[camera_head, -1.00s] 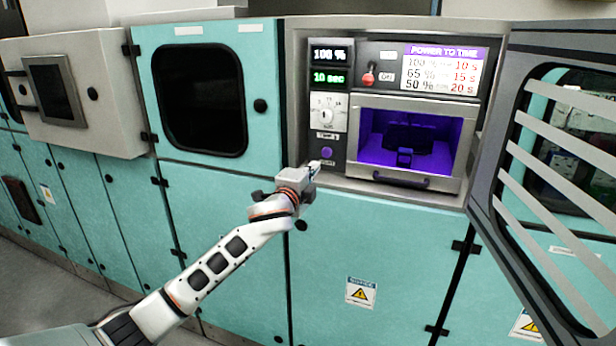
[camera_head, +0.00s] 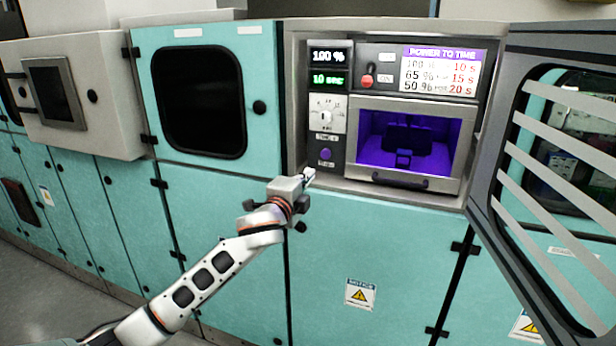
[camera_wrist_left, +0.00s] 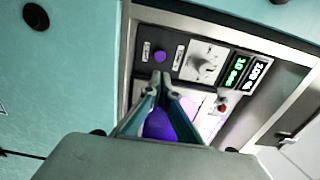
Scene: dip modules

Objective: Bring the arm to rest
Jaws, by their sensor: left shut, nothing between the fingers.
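My left gripper (camera_head: 308,178) is in front of the lower left corner of the machine (camera_head: 340,175) with the purple-lit chamber. It is shut and empty, and it stands apart from the panel in the head view. In the left wrist view its fingers (camera_wrist_left: 160,80) meet at the tips, just below the purple button (camera_wrist_left: 160,56) on the panel. The same purple button shows above the gripper in the head view (camera_head: 325,154). My right gripper is not in view.
The displays (camera_head: 329,67) read 100 % and 10 sec. A red switch (camera_head: 367,80) and a dial (camera_head: 326,114) sit nearby. The chamber window (camera_head: 408,143) glows purple. An open striped door (camera_head: 490,190) juts out at the right. Teal cabinets (camera_head: 230,220) line the wall.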

